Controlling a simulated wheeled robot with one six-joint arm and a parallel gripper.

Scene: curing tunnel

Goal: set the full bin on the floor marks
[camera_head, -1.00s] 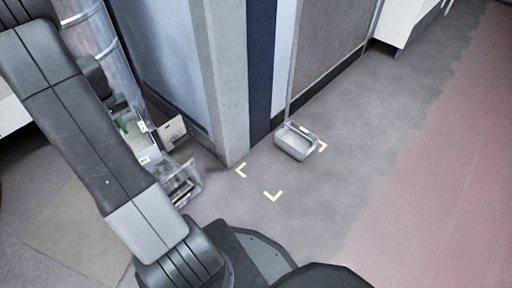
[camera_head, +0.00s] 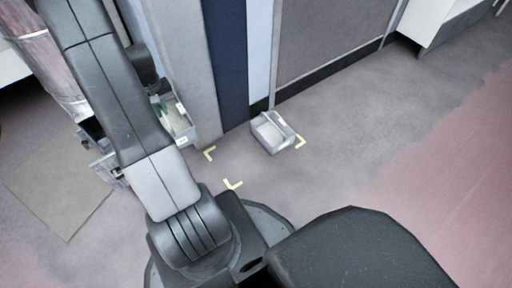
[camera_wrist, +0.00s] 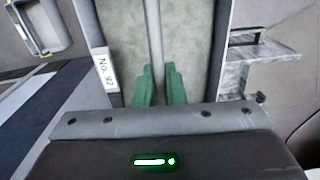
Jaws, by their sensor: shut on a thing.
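My gripper (camera_wrist: 160,88) has green fingers shut on the upright wall of a grey bin (camera_wrist: 190,40). The bin carries a white label that reads about "No. 92". In the head view the held bin (camera_head: 183,128) shows partly behind my arm, left of the marks; its base is hidden. Pale yellow corner marks lie on the floor: a left one (camera_head: 209,153), a near one (camera_head: 232,184) and a right one (camera_head: 299,142). A second light grey bin (camera_head: 272,134) stands on the floor at the far side of the marks and looks empty.
A grey pillar (camera_head: 190,70) and a panelled wall (camera_head: 325,40) stand behind the marks. A clear-sided fixture (camera_head: 108,170) shows at left, partly behind my arm. A white cabinet (camera_head: 440,22) is at upper right. The floor right of the marks is clear.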

